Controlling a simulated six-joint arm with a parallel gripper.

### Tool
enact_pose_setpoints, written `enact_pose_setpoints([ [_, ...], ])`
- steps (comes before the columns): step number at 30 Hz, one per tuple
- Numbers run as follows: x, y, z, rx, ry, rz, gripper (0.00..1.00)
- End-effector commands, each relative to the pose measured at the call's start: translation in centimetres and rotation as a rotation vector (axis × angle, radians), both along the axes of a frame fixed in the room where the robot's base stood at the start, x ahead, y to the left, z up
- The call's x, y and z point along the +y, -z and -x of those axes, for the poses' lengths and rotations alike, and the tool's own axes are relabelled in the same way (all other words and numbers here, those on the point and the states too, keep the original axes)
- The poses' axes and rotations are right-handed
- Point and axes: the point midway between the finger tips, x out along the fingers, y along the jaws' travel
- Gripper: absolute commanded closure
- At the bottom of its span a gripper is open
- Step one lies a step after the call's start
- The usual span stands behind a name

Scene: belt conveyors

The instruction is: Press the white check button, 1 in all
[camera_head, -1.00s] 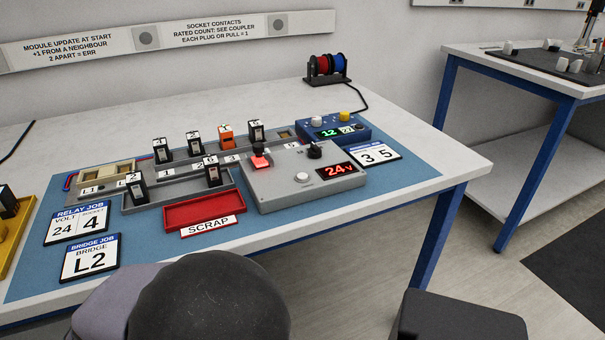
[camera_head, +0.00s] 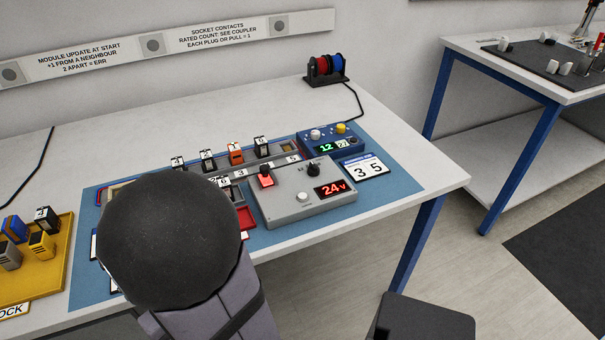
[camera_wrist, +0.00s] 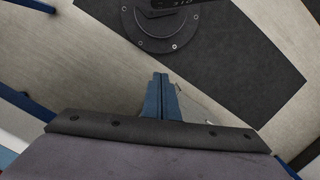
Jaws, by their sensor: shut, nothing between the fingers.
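Two white buttons show in the head view, neither with a readable label. One white button (camera_head: 302,197) is on the front of the grey control box (camera_head: 280,214), below its black knob (camera_head: 313,169). The other white button (camera_head: 315,134) is on top of the blue box (camera_head: 345,148), beside a yellow button (camera_head: 341,128). I cannot tell which is the check button. My gripper (camera_wrist: 162,98) shows in the wrist view, its blue fingers shut and empty, with floor behind them. It is not visible in the head view, where my arm hides part of the bench.
The grey box has a lit red switch (camera_head: 265,177) and a display (camera_head: 336,189) reading 24V. Relay modules stand in a row behind it. A yellow tray (camera_head: 62,262) is at left. The bench (camera_head: 200,112) behind is clear, with a wire spool stand (camera_head: 326,70).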

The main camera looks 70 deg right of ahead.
Motion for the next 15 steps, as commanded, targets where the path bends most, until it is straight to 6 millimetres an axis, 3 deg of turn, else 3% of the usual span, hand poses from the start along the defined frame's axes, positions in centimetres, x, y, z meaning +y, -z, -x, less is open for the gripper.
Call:
enact_pose_setpoints([
  [1,-0.4,-2.1,0.3,0.012,0.025,-0.005,1.0],
  [15,-4.3,-10.4,3.1,0.117,0.172,-0.024,1.0],
])
